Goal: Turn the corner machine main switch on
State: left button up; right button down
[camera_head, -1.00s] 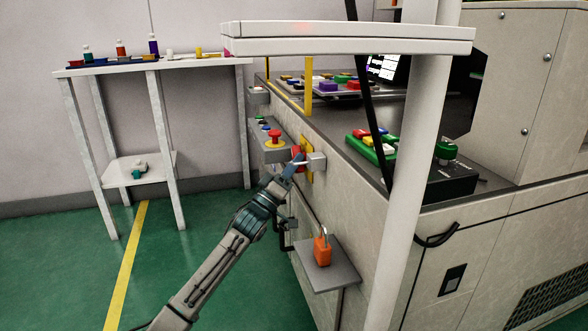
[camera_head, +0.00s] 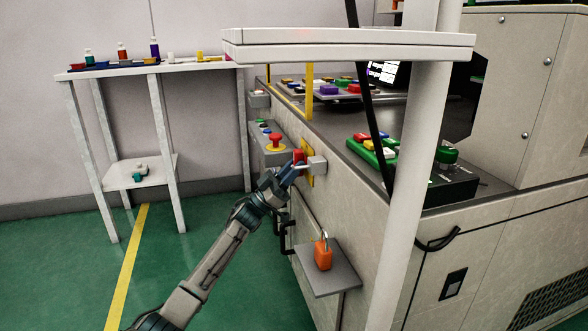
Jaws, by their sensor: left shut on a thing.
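The main switch is a red handle (camera_head: 299,157) on a yellow plate (camera_head: 309,166) on the side face of the corner machine (camera_head: 345,190). My left gripper (camera_head: 296,164) is at the red handle and shut on it; the fingers hide part of the handle. A small grey block (camera_head: 317,166) sits just right of the handle. My right gripper is not in view.
A grey box with a red emergency button (camera_head: 275,139) is left of the switch. An orange padlock (camera_head: 323,254) stands on a small grey shelf (camera_head: 330,277) below. A white post (camera_head: 407,190) and white top panel (camera_head: 350,46) stand in front of the machine.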

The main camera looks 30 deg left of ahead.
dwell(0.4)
pick_arm(q)
jog(key=o, duration=1)
jog(key=p+v, duration=0.3)
jog(key=v, duration=0.8)
